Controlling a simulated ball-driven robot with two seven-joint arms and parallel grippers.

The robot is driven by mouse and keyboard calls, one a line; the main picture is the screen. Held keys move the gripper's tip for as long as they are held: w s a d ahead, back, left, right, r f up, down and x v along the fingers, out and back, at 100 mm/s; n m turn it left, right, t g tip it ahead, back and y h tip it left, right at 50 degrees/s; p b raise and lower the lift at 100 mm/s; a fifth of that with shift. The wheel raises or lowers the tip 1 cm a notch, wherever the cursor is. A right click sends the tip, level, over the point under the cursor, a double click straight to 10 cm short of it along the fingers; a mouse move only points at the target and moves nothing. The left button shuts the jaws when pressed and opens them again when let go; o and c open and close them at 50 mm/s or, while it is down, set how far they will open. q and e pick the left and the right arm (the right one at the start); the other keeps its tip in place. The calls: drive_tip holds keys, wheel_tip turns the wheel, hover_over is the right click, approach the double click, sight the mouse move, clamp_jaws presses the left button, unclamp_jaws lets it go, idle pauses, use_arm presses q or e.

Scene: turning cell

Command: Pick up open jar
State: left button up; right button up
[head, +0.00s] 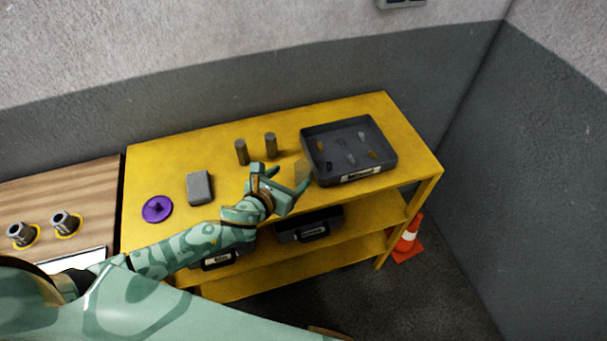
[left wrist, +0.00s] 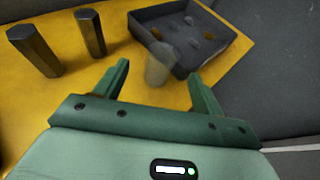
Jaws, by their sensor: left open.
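A clear, see-through jar (head: 302,168) stands upright on the yellow bench (head: 330,109), just left of the dark tray. It is faint in the head view, and its opening is too unclear to make out. In the left wrist view the jar (left wrist: 158,65) shows in the gap between the fingers. My left gripper (head: 281,176) is open and empty, close to the jar on its near left side. Its two fingers (left wrist: 160,72) point toward the jar; I cannot tell whether the tips are level with it. My right gripper is not in view.
The dark tray (head: 307,142) holds several small parts. Two dark posts (head: 242,152) (head: 271,146) stand behind my gripper. A grey block (head: 200,188) and a purple disc (head: 157,209) lie to the left. Dark cases (head: 309,225) sit on the shelf below.

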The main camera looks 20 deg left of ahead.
sight(307, 163)
use_arm(q)
drive_tip(key=x, duration=0.2)
drive_tip(key=shift+w+d+f, duration=0.15)
drive_tip(key=shift+w, duration=0.2)
drive_tip(key=b+x, duration=0.1)
drive_tip(key=x, duration=0.4)
drive_tip(key=shift+d, duration=0.2)
drive_tip(key=c, duration=1.1)
